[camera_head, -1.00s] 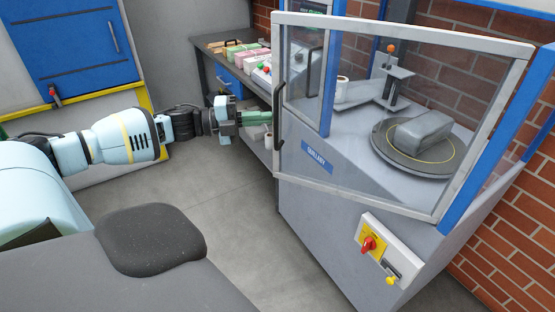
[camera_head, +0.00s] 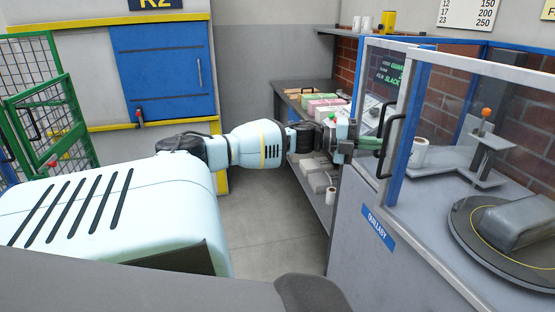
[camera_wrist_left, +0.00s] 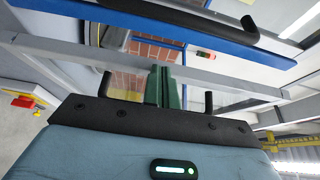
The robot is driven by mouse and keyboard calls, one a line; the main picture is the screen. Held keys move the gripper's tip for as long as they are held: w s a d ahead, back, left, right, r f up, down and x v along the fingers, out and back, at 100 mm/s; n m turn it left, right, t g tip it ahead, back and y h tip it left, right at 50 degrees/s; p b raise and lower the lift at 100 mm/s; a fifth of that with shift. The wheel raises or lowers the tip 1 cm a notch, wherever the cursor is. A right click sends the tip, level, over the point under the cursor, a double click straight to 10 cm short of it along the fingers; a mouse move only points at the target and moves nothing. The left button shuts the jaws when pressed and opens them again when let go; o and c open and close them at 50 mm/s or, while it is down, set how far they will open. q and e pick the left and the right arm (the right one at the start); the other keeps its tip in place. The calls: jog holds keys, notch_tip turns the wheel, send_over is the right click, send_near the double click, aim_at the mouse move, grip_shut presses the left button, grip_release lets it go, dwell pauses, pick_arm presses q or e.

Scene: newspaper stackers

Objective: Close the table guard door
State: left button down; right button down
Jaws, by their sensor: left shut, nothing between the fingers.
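The table guard door (camera_head: 475,95) is a clear panel in a pale frame on the grey machine marked QUILLABY, at the right of the head view. Its black handle (camera_head: 387,148) stands at the panel's left side. My left gripper (camera_head: 378,145) is shut and empty, with its green fingers beside the handle; I cannot tell if they touch it. In the left wrist view the shut green fingers (camera_wrist_left: 165,86) point toward a grey frame bar (camera_wrist_left: 225,77). The door's far right side is cut off, and its exact opening angle is unclear. My right gripper is out of view.
Behind the guard are a round turntable (camera_head: 470,235) with a grey block (camera_head: 515,225) and a post with an orange knob (camera_head: 487,114). A workbench (camera_head: 300,88) with paper stacks stands behind my left gripper. A green mesh gate (camera_head: 50,125) is at left. Grey floor is clear between (camera_head: 262,215).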

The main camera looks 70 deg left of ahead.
pick_arm(q)
jog(key=shift+w+a, duration=0.1)
jog(key=shift+w, duration=0.65)
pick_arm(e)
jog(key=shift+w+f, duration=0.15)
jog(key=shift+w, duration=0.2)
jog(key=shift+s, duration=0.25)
pick_arm(q)
jog(key=shift+s, duration=0.1)
